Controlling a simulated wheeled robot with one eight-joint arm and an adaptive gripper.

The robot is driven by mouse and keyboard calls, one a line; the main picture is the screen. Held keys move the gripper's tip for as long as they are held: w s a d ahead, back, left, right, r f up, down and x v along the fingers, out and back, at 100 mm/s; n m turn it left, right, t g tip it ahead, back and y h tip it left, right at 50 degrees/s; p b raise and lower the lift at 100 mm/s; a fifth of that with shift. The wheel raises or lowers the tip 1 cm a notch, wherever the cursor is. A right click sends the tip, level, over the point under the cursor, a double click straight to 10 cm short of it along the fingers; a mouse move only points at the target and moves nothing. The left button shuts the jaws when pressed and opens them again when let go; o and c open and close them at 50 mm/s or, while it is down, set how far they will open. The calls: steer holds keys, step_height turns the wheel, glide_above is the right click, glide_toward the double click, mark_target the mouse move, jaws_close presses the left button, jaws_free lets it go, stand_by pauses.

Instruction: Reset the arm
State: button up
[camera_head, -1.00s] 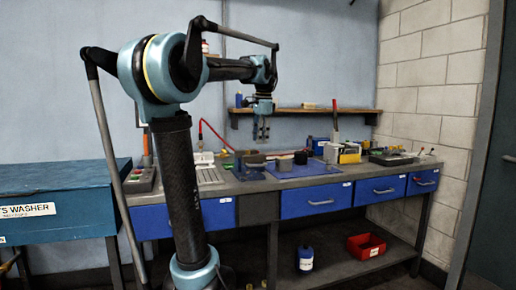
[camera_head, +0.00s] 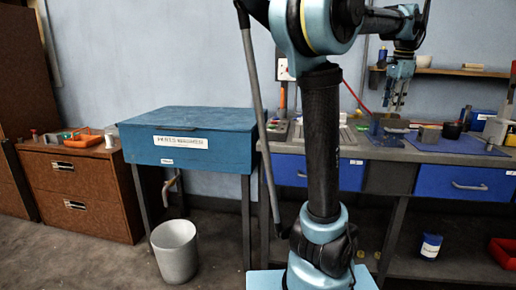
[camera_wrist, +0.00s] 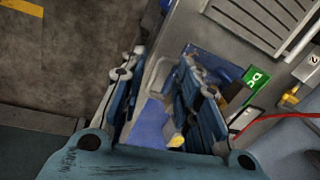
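My arm is light blue and black and rises in the middle of the head view. It bends to the right at the top. My gripper (camera_head: 395,102) hangs fingers-down at the upper right, in front of the wall and over the workbench (camera_head: 400,152). In the wrist view my gripper (camera_wrist: 158,70) has its two blue fingers well apart, with nothing held between them. The upper elbow is cut off by the head view's top edge.
A blue parts washer (camera_head: 190,140) stands left of the bench, with a grey bin (camera_head: 175,252) in front. A brown drawer cabinet (camera_head: 75,190) is further left. A blue container (camera_head: 431,246) and red tray (camera_head: 503,252) lie right, below the bench. Floor at the lower left is clear.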

steer(key=s+a+f+n, duration=0.2)
steer(key=a+f+n, duration=0.3)
steer(key=a+f, duration=0.45)
steer(key=s+a+f+n, duration=0.3)
steer(key=a+f+n, duration=0.25)
steer(key=a, duration=0.75)
steer(key=s+a+f+n, duration=0.4)
steer(key=s+a+f, duration=0.1)
steer(key=f, duration=0.5)
steer(key=s+a+f+n, duration=0.4)
steer(key=s+a+f, duration=0.1)
steer(key=f, duration=0.4)
steer(key=shift+s+a+f, duration=0.15)
steer(key=shift+s+f, duration=0.2)
steer(key=shift+s, duration=0.1)
steer(key=shift+w+f, duration=0.2)
steer(key=shift+w, duration=0.25)
